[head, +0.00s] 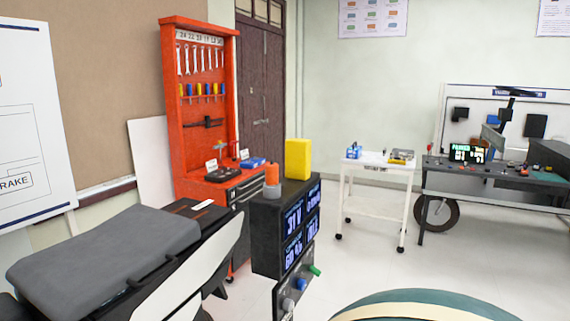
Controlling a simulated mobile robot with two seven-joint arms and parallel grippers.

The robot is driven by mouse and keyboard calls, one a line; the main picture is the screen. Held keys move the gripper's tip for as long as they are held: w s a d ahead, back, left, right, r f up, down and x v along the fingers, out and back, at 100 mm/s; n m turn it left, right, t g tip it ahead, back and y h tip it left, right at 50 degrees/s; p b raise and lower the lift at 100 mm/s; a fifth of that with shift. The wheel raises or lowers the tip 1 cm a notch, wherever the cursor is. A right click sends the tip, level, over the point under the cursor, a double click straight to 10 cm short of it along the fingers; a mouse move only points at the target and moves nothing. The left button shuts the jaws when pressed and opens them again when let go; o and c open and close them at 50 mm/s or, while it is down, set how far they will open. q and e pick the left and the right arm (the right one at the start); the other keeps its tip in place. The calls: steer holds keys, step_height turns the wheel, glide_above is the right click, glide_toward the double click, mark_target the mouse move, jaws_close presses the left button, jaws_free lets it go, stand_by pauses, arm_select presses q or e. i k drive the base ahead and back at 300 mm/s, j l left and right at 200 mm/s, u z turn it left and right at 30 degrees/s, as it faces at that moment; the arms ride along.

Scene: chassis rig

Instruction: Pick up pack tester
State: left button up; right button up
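Neither of my grippers shows in the head view. I cannot tell for sure which thing is the pack tester. A small yellow and dark device (401,156) lies on the right part of the white wheeled cart (374,164). A small blue device (354,151) stands on the cart's left part. Both are far off and too small to read. Nearer, a plain yellow block (298,159) stands upright on a black console (267,232) with lit number displays.
An orange tool cabinet (170,105) with wrenches stands at the left back, a grey padded seat (105,255) at the left front. A dark workbench (490,175) with a lit display is at the right. A green rounded surface (480,308) shows at the bottom. Bare floor (375,262) lies before the cart.

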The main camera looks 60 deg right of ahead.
mark_target(297, 151)
steer(key=z, duration=2)
steer(key=i+l, duration=0.15)
steer(key=l, duration=0.25)
steer(key=i+l, duration=0.1)
steer(key=l, duration=0.35)
steer(key=i+l, duration=0.15)
steer(key=l, duration=0.25)
steer(key=i+l, duration=0.1)
steer(key=l, duration=0.35)
steer(key=i+l, duration=0.15)
steer(key=l, duration=0.25)
steer(key=z, duration=0.05)
